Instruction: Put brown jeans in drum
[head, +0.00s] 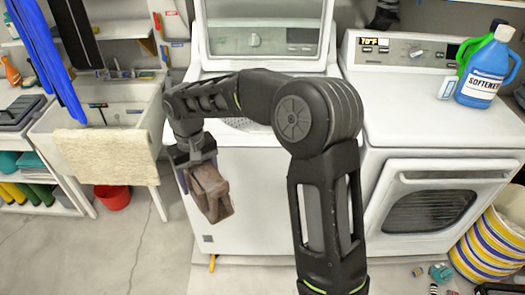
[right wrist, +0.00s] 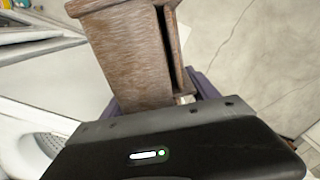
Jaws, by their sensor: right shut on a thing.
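The brown jeans (head: 212,194), a folded bundle, hang below my right gripper (head: 194,160) in the head view. The right wrist view shows the jeans (right wrist: 130,58) between the purple fingers, which are shut on them. My right arm reaches across the front of the white top-loading washer (head: 245,195), whose lid is raised. The gripper and jeans are in front of the washer's left side, below its top. The drum (head: 238,124) shows only in part behind my arm; its opening also shows at lower left in the right wrist view (right wrist: 45,147). My left gripper is not in view.
A white dryer (head: 430,160) stands right of the washer with a blue softener bottle (head: 487,72) on top. A sink with a beige towel (head: 108,155) and a red bucket (head: 113,196) are at left. A striped basket (head: 490,245) is at right. Floor left of the washer is clear.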

